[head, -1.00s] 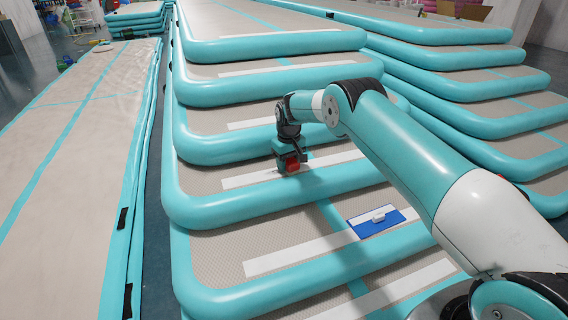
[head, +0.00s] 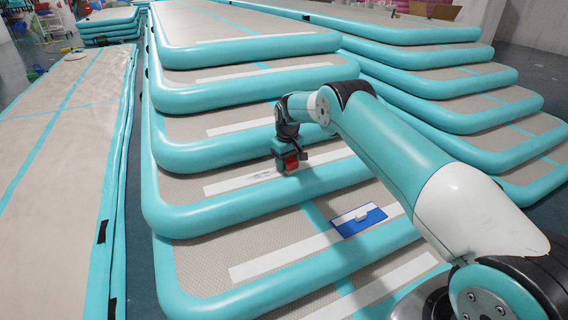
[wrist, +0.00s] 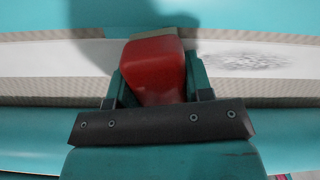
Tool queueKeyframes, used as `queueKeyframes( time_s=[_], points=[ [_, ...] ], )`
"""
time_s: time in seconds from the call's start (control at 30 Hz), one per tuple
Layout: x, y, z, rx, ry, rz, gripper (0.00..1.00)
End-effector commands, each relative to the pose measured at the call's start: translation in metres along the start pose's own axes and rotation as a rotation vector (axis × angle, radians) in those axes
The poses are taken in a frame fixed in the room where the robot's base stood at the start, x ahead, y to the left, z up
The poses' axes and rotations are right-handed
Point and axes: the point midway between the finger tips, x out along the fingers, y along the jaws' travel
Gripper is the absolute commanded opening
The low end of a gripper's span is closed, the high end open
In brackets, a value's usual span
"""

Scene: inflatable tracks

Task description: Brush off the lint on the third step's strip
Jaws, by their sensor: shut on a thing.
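My gripper (head: 290,158) is shut on a red brush (head: 291,163). In the wrist view the red brush (wrist: 156,70) sits between the fingers, with a tan edge at its far end. It is over the white strip (head: 225,185) of the third step up from the front. The lint (wrist: 245,58) is a dark grey smudge on that strip, right of the brush in the wrist view. In the head view the lint (head: 262,174) shows just left of the brush. I cannot tell whether the brush touches the strip.
Higher teal-edged steps (head: 250,100) rise behind. Another stack (head: 470,95) stands at right and a long track (head: 60,170) lies at left.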

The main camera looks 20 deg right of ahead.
Motion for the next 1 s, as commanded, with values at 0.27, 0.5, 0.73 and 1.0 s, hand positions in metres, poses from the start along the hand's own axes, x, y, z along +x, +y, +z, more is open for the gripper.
queueKeyframes(
  time_s=[0.27,0.5,0.73,1.0],
  points=[
    [0.001,-0.016,-0.002,-0.003,-0.002,-0.001,0.17],
    [0.001,-0.036,-0.006,-0.003,-0.003,-0.001,0.17],
    [0.001,-0.043,-0.007,-0.003,-0.003,-0.001,0.17],
    [-0.001,-0.066,-0.012,-0.003,-0.002,-0.001,0.17]
  ],
)
